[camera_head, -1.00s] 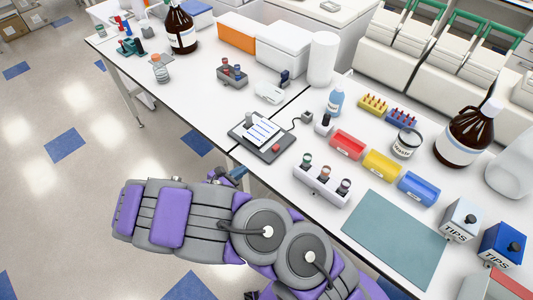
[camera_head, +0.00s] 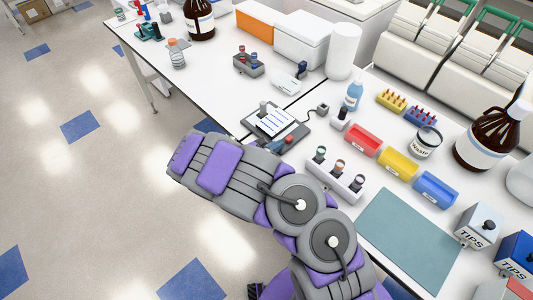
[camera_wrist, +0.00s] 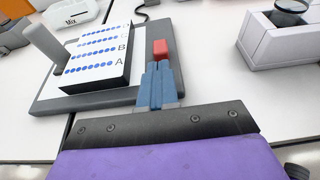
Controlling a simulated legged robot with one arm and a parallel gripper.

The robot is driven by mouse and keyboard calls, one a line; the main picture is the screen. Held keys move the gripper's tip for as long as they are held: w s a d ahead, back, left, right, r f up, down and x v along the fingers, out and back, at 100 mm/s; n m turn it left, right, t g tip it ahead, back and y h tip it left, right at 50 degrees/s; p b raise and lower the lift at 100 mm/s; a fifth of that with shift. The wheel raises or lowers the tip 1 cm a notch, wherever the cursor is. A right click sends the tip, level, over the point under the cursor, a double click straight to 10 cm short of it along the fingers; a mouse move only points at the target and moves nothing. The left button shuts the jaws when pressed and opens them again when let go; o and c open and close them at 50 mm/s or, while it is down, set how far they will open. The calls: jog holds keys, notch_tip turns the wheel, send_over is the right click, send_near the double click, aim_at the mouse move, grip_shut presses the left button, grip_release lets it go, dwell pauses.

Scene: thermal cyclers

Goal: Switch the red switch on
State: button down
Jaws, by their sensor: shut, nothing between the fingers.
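The red switch (camera_wrist: 160,49) stands on the right part of a dark grey device (camera_wrist: 60,105) with a white lettered plate (camera_wrist: 100,58), in the wrist view. My gripper (camera_wrist: 157,68) is shut and empty, its blue fingers together. The fingertips lie just below the switch in that view; I cannot tell whether they touch it. In the head view my gripper (camera_head: 287,142) is at the front right of the device (camera_head: 262,137), mostly behind my arm.
Red (camera_head: 362,139), yellow (camera_head: 397,162) and blue (camera_head: 434,188) bins stand further right. A teal mat (camera_head: 405,240) lies empty.

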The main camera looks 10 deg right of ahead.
jog(key=shift+w+d, duration=0.5)
jog(key=shift+d, duration=0.15)
